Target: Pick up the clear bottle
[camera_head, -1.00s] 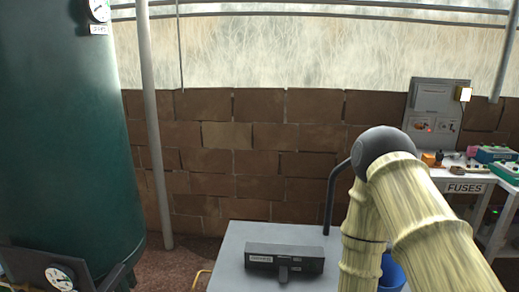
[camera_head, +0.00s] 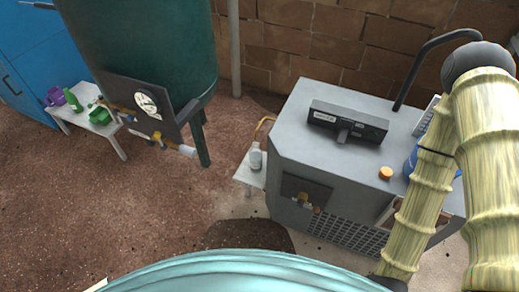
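A small clear, whitish bottle (camera_head: 255,157) stands upright on a low white side table (camera_head: 243,178), just left of the grey cabinet. It looks small and pale from here, so its details are hard to tell. My arm fills the right side of the view, bent at a dark joint, with one link running down to the bottom edge. My gripper is out of view below the frame, so I cannot see its fingers or what is between them.
The grey cabinet (camera_head: 290,128) carries a black device (camera_head: 347,121) and an orange round item (camera_head: 385,172). A green tank (camera_head: 150,50) with a gauge stands left. Another white table (camera_head: 88,122) holds a purple item and green items. Brown floor (camera_head: 150,215) between them is open.

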